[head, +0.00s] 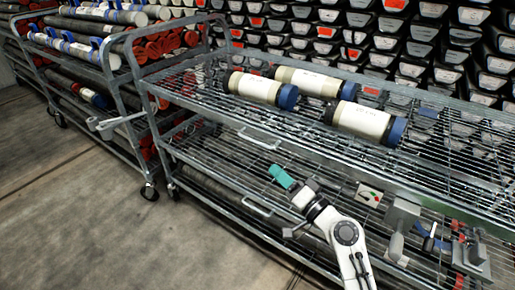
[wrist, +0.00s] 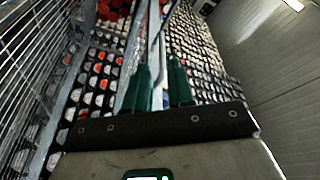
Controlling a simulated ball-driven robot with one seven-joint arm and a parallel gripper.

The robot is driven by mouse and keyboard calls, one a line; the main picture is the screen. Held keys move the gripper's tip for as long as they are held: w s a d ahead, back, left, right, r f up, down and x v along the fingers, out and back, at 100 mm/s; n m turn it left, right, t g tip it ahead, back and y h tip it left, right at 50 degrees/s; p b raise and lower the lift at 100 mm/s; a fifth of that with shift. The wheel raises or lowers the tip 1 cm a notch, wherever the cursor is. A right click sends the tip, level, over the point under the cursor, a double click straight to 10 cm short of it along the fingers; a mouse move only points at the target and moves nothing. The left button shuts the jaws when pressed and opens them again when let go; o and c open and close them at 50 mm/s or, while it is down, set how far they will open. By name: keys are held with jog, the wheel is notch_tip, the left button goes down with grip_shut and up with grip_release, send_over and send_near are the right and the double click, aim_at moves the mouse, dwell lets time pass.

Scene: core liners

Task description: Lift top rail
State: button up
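The wire cart's top shelf has a silvery front rail (head: 330,165), with a pale U-shaped handle (head: 258,142) at its left part. Which of these is the top rail is not clear. My gripper (head: 276,173) is below and right of the handle, in front of the cart, its teal fingers pointing up and left. In the wrist view my gripper (wrist: 160,64) has its two green fingers apart. A pale bar (wrist: 155,45) shows beyond and between them; I see no grip on it.
Several capped core liners (head: 262,88) lie on the top shelf. A second U-shaped handle (head: 256,209) sits lower on the cart. Tools and a grey block (head: 402,214) lie on the lower shelf at right. A loaded cart (head: 110,60) stands left. Bare floor (head: 70,200) is free at left.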

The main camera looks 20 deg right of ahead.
aim_at(259, 143)
jog(key=shift+m+t, duration=0.5)
jog(key=shift+m, duration=0.1)
jog(key=x, duration=0.4)
jog(key=d+x, duration=0.1)
jog(key=x, duration=0.6)
jog(key=shift+w+d+r, duration=0.2)
jog(key=shift+w+r, duration=0.1)
jog(key=shift+w, duration=0.25)
grip_shut()
